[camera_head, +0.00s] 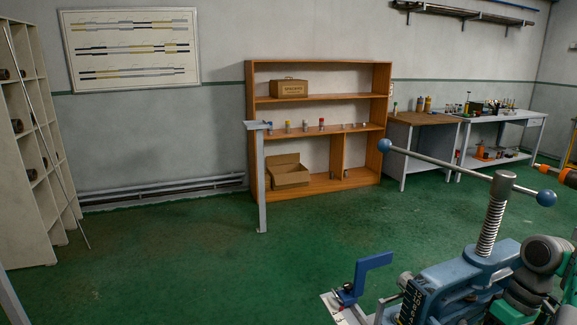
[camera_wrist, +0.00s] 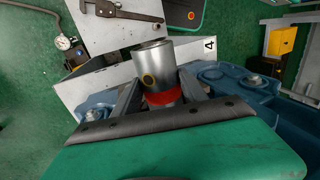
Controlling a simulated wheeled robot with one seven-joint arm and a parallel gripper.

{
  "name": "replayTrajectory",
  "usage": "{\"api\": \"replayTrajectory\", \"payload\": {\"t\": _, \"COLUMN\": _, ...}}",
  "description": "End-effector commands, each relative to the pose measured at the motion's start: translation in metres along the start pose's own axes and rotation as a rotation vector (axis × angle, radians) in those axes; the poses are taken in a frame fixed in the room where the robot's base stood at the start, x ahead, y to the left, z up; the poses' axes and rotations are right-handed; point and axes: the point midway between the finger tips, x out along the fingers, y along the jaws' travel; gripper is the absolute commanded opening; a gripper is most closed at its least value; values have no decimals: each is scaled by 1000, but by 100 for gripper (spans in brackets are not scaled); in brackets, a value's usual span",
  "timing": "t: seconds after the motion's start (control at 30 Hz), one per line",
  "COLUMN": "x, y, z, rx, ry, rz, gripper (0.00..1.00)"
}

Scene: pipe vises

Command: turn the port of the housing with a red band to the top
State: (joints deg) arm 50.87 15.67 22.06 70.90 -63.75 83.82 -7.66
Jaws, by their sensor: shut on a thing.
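In the wrist view, the housing (camera_wrist: 153,60) is a short grey metal cylinder with a red band (camera_wrist: 163,97) around its lower part. My gripper (camera_wrist: 158,93) is shut on the housing, one grey finger on each side. The black-edged green part of my gripper hides the near end. The blue vise (camera_wrist: 262,84) lies around and below. In the head view, the vise (camera_head: 465,275) stands at lower right; the housing is not visible there.
The vise's upright screw (camera_head: 490,225) carries a long bar (camera_head: 440,165) with blue ball ends. A blue lever (camera_head: 372,270) stands left of the vise. A gauge (camera_wrist: 63,43) and a yellow bin (camera_wrist: 283,40) show in the wrist view. Green floor (camera_head: 180,260) is open at left.

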Motion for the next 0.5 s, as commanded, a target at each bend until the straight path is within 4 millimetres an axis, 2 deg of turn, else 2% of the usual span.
{"api": "replayTrajectory", "payload": {"t": 0.03, "x": -2, "y": 0, "z": 0, "rx": -2, "ry": 2, "rz": 3, "gripper": 8}}
{"api": "replayTrajectory", "payload": {"t": 0.1, "x": -1, "y": 0, "z": 0, "rx": -2, "ry": 2, "rz": 4, "gripper": 1}}
{"api": "replayTrajectory", "payload": {"t": 0.5, "x": 1, "y": 0, "z": -1, "rx": -2, "ry": 2, "rz": 44, "gripper": 1}}
